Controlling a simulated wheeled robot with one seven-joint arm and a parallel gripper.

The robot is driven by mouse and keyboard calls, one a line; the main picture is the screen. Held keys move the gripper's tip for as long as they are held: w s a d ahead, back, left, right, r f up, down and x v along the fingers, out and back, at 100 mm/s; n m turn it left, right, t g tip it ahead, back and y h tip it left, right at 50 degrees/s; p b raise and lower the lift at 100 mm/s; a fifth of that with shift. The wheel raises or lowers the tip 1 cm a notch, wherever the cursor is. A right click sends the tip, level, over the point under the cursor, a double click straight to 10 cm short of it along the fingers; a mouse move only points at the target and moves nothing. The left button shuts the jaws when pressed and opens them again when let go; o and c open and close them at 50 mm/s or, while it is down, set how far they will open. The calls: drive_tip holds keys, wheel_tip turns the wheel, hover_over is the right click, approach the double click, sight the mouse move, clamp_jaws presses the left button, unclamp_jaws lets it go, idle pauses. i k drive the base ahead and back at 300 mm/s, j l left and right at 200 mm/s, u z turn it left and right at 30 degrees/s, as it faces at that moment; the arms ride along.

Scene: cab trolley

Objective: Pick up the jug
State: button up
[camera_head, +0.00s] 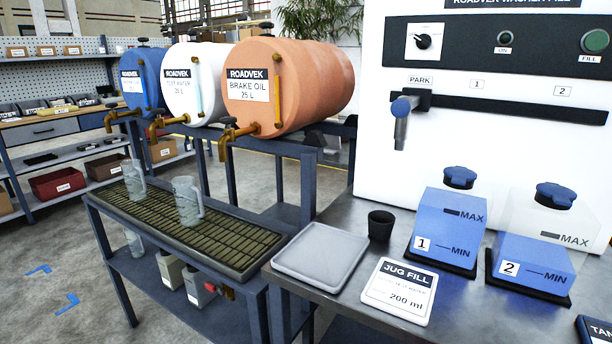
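Two clear jugs with handles stand upright on the slatted drip tray (215,247) at the left. One jug (188,203) is near the middle of the tray, its handle to the right. The other jug (134,182) is farther left, towards the tray's far end. A third clear vessel (133,243) shows partly on the shelf below, cut off by the tray's edge. I cannot tell any contents. My gripper is not in view.
Orange (300,85), white (182,75) and blue (139,75) drums with taps overhang the tray's back. On the right bench are a grey tray (320,251), a "JUG FILL 200 ml" card (400,290), a dark cup (380,226) and two blue-filled tanks (446,228), (533,262).

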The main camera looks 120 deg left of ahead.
sight(135, 181)
drive_tip(key=u, duration=0.95)
drive_tip(key=k+j+u, duration=0.1)
drive_tip(key=u, duration=0.4)
drive_tip(key=k+j+u, duration=0.1)
drive_tip(key=u, duration=0.4)
drive_tip(key=j+u, duration=0.2)
drive_tip(key=u, duration=0.3)
drive_tip(key=k+j+u, duration=0.1)
drive_tip(key=u, duration=0.4)
drive_tip(key=j+u, duration=0.2)
drive_tip(key=j, duration=0.2)
drive_tip(key=j+u, duration=0.2)
drive_tip(key=j, duration=0.2)
drive_tip(key=i+j+u, duration=0.25)
drive_tip(key=j, duration=0.15)
drive_tip(key=j+u, duration=0.2)
drive_tip(key=j, duration=0.2)
drive_tip(key=i+j+u, duration=0.2)
drive_tip(key=j, duration=0.15)
drive_tip(key=i+j, duration=0.15)
drive_tip(key=j, duration=0.25)
drive_tip(key=i+j, duration=0.1)
drive_tip(key=j, duration=0.35)
